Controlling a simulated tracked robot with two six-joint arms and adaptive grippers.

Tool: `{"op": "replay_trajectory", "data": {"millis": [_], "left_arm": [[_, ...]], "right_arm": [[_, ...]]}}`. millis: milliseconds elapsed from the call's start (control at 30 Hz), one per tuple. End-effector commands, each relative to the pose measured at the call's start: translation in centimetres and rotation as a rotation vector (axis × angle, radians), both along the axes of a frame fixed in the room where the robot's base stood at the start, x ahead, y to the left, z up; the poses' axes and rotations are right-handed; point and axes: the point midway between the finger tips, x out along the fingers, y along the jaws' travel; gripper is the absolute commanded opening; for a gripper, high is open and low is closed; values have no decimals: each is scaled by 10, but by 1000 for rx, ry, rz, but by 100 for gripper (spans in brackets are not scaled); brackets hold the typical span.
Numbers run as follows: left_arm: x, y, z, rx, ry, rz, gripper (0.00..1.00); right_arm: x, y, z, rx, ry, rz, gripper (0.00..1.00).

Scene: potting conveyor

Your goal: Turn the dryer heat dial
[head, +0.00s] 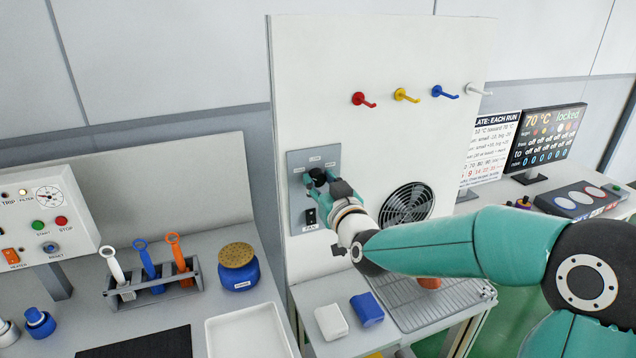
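A grey control panel (298,162) is fixed to the tall white board, with small labels along its top and a black switch (311,217) above a lower label. A dark round knob, which looks like the heat dial (317,175), sits in the panel's middle. My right gripper (325,184) is at the panel, reaching in from the right, with its dark fingers at the knob. The fingers and wrist partly hide the dial and the panel's right side. I cannot tell whether the fingers touch the dial or how far they are closed. My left gripper is not in view.
Red, yellow, blue and white hooks (405,95) stick out of the board above my arm. A round fan grille (407,204) and wire rack (440,305) lie right of the panel. Below are white (331,322) and blue (367,309) blocks. A tool rack (150,290) stands left.

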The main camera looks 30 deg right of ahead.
Motion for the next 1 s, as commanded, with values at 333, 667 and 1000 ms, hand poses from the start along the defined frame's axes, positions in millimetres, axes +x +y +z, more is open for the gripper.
{"op": "replay_trajectory", "data": {"millis": [333,667,1000], "left_arm": [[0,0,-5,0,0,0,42],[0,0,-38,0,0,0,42],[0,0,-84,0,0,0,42]], "right_arm": [[2,4,-1,16,-5,7,3],[2,3,-5,163,-43,7,3],[1,1,-5,457,-115,6,3]]}}
